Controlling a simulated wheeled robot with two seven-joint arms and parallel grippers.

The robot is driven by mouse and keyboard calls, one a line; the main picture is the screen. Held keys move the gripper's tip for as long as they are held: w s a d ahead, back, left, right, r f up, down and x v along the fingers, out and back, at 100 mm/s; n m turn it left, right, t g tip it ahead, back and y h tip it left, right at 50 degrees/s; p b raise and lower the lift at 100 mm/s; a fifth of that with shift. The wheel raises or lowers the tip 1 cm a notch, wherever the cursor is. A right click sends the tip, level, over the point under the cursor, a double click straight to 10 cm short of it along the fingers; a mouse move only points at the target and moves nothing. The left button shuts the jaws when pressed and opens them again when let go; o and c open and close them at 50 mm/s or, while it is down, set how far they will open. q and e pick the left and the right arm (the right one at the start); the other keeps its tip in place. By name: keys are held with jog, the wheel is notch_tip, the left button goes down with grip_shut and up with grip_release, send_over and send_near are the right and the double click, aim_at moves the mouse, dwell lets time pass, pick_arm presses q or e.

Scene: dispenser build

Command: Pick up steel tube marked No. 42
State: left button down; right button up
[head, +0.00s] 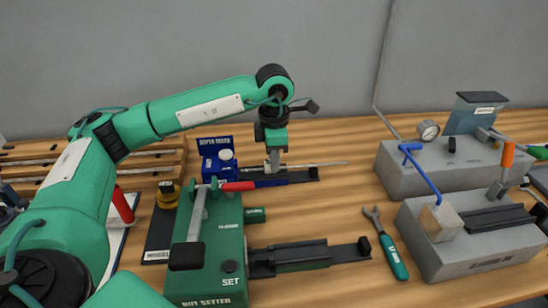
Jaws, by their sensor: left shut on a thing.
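My left gripper (274,166) points down at the back middle of the bench, beside a blue machine (217,160) and just above its dark rail (285,179). It is shut on a thin steel tube (325,164), which sticks out to the right, nearly level, over the rail. The tube's left part is hidden by the gripper. I cannot tell whether the tube touches the rail. No number is legible on it. My right gripper is not in view.
A green nut setter (207,255) with a red-handled lever and dark rail stands in front. A green-handled wrench (390,250) lies right of it. Grey machines (455,240) with blue and orange levers fill the right. Wooden racks (155,160) stand back left. Bench behind the wrench is clear.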

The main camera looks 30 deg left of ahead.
pick_arm(q)
jog(key=c, duration=1.2)
grip_release()
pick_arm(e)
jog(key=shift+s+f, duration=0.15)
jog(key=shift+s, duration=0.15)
pick_arm(q)
jog(key=shift+r, duration=0.55)
notch_tip(320, 180, up, 13)
jog(key=shift+f, duration=0.15)
